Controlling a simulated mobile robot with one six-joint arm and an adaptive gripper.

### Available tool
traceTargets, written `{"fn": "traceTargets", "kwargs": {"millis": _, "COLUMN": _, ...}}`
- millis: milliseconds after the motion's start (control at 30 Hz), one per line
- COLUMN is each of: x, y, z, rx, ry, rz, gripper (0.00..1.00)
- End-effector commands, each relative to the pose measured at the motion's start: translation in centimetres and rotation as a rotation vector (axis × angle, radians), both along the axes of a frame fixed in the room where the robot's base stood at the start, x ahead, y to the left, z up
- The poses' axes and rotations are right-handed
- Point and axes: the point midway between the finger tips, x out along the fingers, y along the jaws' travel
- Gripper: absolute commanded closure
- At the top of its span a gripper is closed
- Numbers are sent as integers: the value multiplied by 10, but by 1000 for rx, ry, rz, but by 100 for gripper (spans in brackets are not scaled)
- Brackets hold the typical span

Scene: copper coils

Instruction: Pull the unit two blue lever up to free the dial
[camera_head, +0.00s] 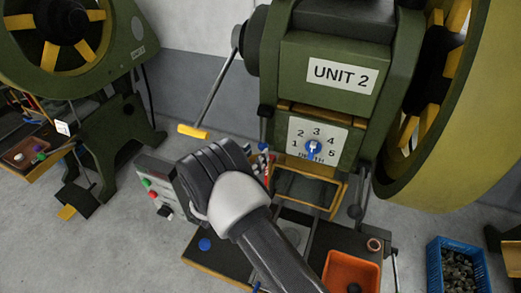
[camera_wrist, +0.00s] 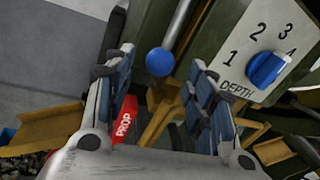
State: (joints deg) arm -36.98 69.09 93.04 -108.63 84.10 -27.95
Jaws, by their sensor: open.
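The unit two press (camera_head: 340,75) carries a white depth plate with a blue dial (camera_head: 312,148), its pointer up near 3. The dial also shows at the right of the wrist view (camera_wrist: 266,68). A blue ball (camera_wrist: 160,62) on the end of a metal rod, seemingly the blue lever, shows in the wrist view between my fingertips. My gripper (camera_wrist: 161,52) is open, with a finger on each side of the ball; I cannot tell whether either touches it. In the head view my wrist and hand hide the fingertips and most of the lever.
A red piece marked PROP (camera_wrist: 124,121) lies close to the left finger. A yellow-handled lever (camera_head: 193,131) hangs left of the press. A control box (camera_head: 160,187), an orange bin (camera_head: 350,272) and a blue crate (camera_head: 458,265) stand around. Open floor lies at lower left.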

Motion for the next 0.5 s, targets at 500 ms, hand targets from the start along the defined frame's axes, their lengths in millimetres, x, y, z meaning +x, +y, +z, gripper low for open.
{"fn": "traceTargets", "kwargs": {"millis": 500, "x": 33, "y": -22, "z": 0, "rx": 0, "ry": 0, "rz": -1, "gripper": 50}}
